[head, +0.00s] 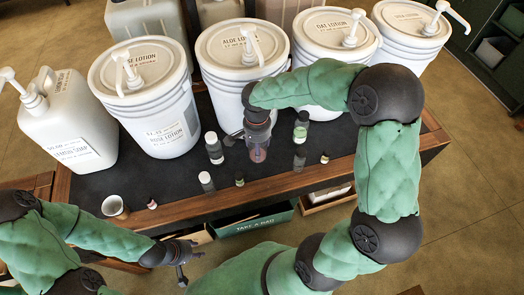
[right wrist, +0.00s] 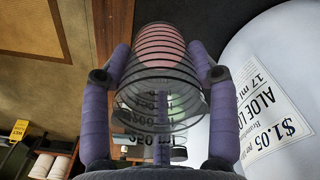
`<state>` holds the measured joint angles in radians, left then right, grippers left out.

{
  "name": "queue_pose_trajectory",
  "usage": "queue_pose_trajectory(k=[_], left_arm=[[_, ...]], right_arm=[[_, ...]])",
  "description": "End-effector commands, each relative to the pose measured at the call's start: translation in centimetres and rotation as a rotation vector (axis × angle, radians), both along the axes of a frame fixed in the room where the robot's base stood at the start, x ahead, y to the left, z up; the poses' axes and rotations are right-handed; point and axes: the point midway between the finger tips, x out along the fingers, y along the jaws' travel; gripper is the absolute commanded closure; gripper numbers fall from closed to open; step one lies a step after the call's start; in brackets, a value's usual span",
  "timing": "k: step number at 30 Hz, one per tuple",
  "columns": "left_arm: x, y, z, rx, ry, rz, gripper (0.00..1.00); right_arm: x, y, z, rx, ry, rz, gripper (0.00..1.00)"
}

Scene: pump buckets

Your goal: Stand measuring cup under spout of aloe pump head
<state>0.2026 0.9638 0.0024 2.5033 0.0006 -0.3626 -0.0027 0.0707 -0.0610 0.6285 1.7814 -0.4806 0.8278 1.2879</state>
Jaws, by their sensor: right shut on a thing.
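The aloe lotion bucket (head: 225,85) stands in the back row in the head view, with its white aloe pump head (head: 249,44) on the lid. My right gripper (head: 257,122) is in front of this bucket, below the lid. It is shut on the clear measuring cup (head: 258,152). In the right wrist view the cup (right wrist: 160,85) lies between the two purple fingers, with dark rings and mirrored marks; the aloe bucket's label (right wrist: 272,122) is beside it. I cannot tell whether the cup touches the table. My left gripper (head: 182,262) is open and empty, off the front table edge.
Rose (head: 165,125), oat (head: 318,45) and another lotion bucket (head: 398,48) flank the aloe one; a lemon soap jug (head: 70,130) is at left. Small bottles (head: 214,148) stand near the cup. A small pot (head: 115,207) is front left.

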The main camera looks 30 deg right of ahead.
Motion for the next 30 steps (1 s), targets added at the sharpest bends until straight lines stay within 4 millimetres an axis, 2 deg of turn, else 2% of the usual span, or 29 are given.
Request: queue_pose_trajectory(k=[1, 3, 7, 17, 24, 30], left_arm=[[0.0, 0.0, -0.6, 0.0, 0.0, 0.0, 0.6], [0.0, 0.0, -1.0, 0.0, 0.0, 0.0, 0.6], [0.0, 0.0, -1.6, 0.0, 0.0, 0.0, 0.6], [0.0, 0.0, -2.2, 0.0, 0.0, 0.0, 0.6], [0.0, 0.0, -3.2, 0.0, 0.0, 0.0, 0.6], [0.0, 0.0, -3.1, 0.0, 0.0, 0.0, 0.6]], right_arm=[[0.5, -0.6, -1.3, 0.0, 0.004, -0.002, 0.78], [1.1, -1.3, -2.5, 0.0, 0.004, -0.002, 0.78], [2.1, -2.3, -4.2, 0.001, 0.003, 0.0, 0.78], [3.2, -3.5, -5.9, -0.001, 0.001, 0.001, 0.78], [3.3, -3.6, -8.9, 0.0, 0.001, 0.001, 0.78], [3.3, -3.6, -8.9, 0.0, 0.0, 0.001, 0.78]])
